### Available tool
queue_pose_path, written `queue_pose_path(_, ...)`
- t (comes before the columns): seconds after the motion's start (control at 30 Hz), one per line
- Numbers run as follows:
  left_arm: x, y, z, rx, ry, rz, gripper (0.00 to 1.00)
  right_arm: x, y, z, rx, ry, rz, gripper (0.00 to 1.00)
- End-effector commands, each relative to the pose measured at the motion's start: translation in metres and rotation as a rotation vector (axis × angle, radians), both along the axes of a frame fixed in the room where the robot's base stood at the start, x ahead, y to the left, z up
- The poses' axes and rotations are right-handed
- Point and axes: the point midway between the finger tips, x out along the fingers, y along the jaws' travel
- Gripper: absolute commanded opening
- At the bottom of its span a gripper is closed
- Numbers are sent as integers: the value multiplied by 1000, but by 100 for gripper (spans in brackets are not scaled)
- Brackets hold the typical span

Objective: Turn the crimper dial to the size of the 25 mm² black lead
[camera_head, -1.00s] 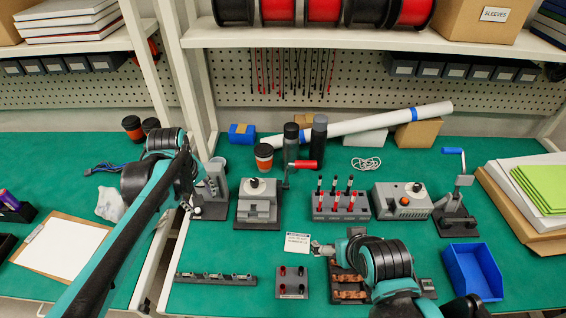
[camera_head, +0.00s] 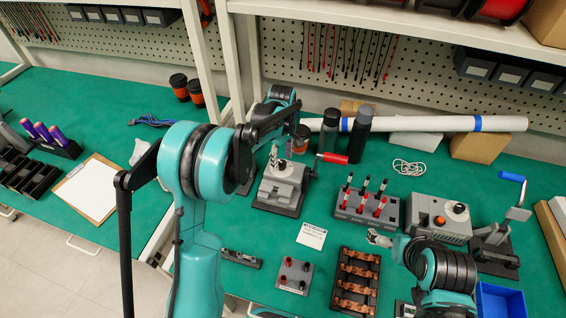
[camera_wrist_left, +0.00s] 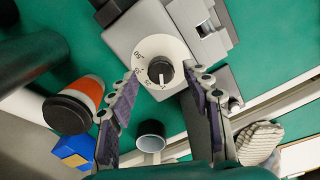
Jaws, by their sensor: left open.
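The crimper (camera_head: 283,187) is a grey block with a red-handled lever, at the middle of the bench. My left gripper (camera_head: 274,156) is over the crimper. In the left wrist view its fingers (camera_wrist_left: 162,76) are open, one on each side of the knob; whether they touch it I cannot tell. My right gripper (camera_head: 380,239) is low beside the lead rack (camera_head: 366,210), which holds red and black leads; their sizes are unreadable.
Dark bottles (camera_head: 359,133) and an orange-banded cup (camera_wrist_left: 73,104) stand close behind the crimper. A busbar tray (camera_head: 345,254), a grey control box (camera_head: 440,214) and a crank tool (camera_head: 497,246) stand to the right. A printed card (camera_head: 312,236) lies on clear green bench in front.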

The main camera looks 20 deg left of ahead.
Motion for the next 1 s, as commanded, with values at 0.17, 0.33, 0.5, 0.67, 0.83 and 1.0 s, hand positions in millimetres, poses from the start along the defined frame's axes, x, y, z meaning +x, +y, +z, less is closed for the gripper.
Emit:
queue_pose_path(0.17,0,0,-13,0,0,0,50,0,0,-5,0,0,0,100)
queue_pose_path(0.33,0,0,-14,0,0,-1,50,0,0,-5,0,0,0,100)
queue_pose_path(0.5,0,0,-14,0,0,-1,28,0,0,-5,0,0,0,100)
queue_pose_path(0.67,0,0,-14,0,0,-1,0,0,0,-5,0,0,0,100)
queue_pose_path(0.83,0,0,-14,0,0,-6,0,0,0,-5,0,0,0,100)
queue_pose_path(1.0,0,0,-13,0,0,-48,0,0,0,-3,0,0,0,100)
